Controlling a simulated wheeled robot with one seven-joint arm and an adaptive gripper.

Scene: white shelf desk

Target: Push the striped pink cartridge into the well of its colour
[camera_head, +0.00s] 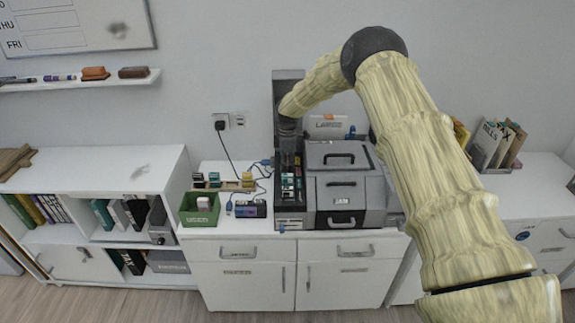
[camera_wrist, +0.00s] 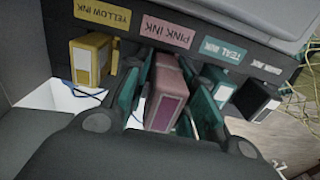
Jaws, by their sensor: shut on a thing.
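In the wrist view the pink cartridge (camera_wrist: 168,93) sits between the two teal-padded fingers of my gripper (camera_wrist: 167,98), which is shut on it. A darker magenta panel shows on its near face; stripes are not clear. It is lined up below the PINK INK label (camera_wrist: 167,33), its far end close to or inside the pink well; I cannot tell how deep. In the head view my gripper (camera_head: 289,150) is over the ink bay (camera_head: 291,190) at the printer's left side, and the pink cartridge is too small to make out there.
Beside it are a yellow cartridge (camera_wrist: 90,60) under YELLOW INK, a teal one (camera_wrist: 219,84) under TEAL INK and a black one (camera_wrist: 254,99). The grey printer (camera_head: 343,185) stands right of the bay. A green bin (camera_head: 199,217) and blue cables are to the left.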

